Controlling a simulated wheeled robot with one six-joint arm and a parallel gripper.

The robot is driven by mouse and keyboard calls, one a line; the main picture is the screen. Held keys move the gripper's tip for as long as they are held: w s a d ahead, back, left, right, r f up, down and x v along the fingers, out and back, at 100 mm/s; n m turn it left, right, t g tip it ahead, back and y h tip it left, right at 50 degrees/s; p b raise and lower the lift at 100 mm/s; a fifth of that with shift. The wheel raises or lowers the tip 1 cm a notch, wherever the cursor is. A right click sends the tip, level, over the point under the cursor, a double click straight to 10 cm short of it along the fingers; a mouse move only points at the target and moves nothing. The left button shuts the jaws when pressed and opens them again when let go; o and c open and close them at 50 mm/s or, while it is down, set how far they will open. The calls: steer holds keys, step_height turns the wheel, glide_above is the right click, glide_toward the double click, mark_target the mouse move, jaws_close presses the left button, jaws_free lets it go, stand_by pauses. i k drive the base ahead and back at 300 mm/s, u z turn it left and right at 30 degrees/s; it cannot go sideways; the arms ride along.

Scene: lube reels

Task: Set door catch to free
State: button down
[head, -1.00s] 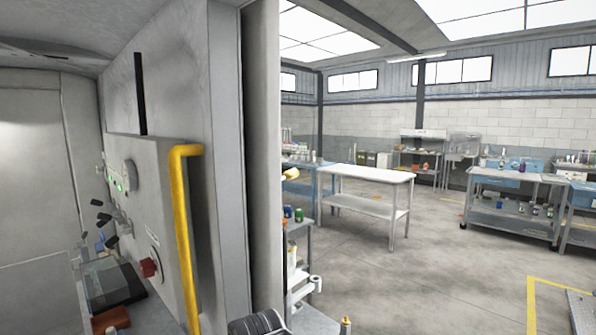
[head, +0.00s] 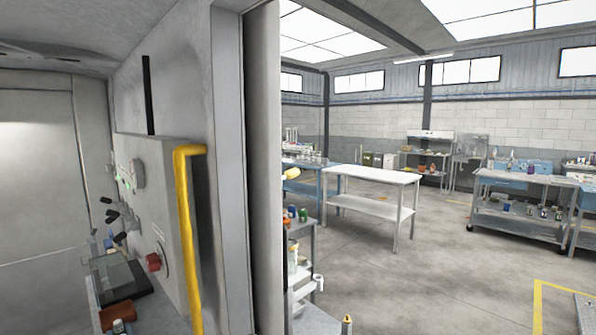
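No part that I can clearly tell as the door catch shows in the head view. A grey wall panel (head: 180,225) at the left carries a red knob (head: 153,262), several black-tipped levers (head: 111,215) and small green lights (head: 123,184). I see these at a steep angle, so their settings cannot be read. A yellow bent bar (head: 187,245) runs down the panel's near edge. My gripper is not in view.
A grey upright post (head: 263,160) stands beside the panel. A dark tray (head: 122,283) and a red-brown block (head: 117,311) lie below the levers. A white-topped table (head: 372,174) and a grey cart (head: 520,215) stand to the right, with open floor (head: 440,275) between.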

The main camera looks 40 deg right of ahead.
mark_target(292, 174)
steer(key=k, duration=0.55)
steer(key=z, duration=0.55)
steer(key=i, duration=1.1)
steer(key=u, duration=0.35)
